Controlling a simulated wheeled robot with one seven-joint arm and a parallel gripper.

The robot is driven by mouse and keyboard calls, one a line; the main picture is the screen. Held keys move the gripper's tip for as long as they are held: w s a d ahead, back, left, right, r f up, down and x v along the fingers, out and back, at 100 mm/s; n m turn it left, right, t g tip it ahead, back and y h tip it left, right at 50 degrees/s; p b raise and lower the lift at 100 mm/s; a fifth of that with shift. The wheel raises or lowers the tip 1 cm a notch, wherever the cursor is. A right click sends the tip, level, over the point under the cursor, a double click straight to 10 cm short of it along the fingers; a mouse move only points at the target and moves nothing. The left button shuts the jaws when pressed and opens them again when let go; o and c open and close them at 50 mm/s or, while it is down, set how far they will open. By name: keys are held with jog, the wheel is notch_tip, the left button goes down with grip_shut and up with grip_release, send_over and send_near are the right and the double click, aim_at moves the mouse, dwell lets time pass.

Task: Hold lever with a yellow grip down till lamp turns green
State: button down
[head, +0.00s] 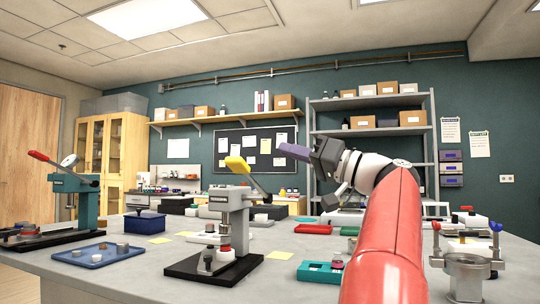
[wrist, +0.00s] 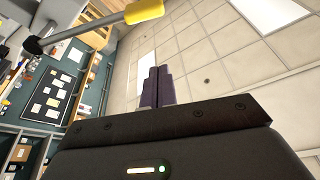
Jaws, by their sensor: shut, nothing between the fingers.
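The lever with a yellow grip (head: 237,165) belongs to a pale grey press (head: 232,205) on a black base, left of centre on the bench. The lever is raised, with its grip up and to the left. The grip also shows at the top of the wrist view (wrist: 144,11), with its metal rod running left. My gripper (head: 283,148) is shut and empty, its purple fingers pointing left. In the head view it appears right of and slightly above the grip, apart from it. Its fingers show in the wrist view (wrist: 154,75). I cannot make out a lamp on the press.
A teal press with a red-gripped lever (head: 80,200) stands at the left. A blue tray (head: 95,256) with small parts lies beside it. The air around my fingers looks free.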

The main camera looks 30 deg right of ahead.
jog(key=p+x, duration=0.2)
jog(key=x, duration=0.8)
jog(key=shift+s+a+f+b, duration=0.15)
jog(key=shift+s+f+b, duration=0.2)
jog(key=shift+f, duration=0.35)
jog(key=shift+s+a+f+b, duration=0.2)
jog(key=shift+f+b, duration=0.2)
jog(key=shift+f, duration=0.25)
jog(key=shift+s+a+f+b, duration=0.15)
jog(key=shift+s+f+b, duration=0.2)
jog(key=shift+f, duration=0.35)
jog(key=shift+w, duration=0.1)
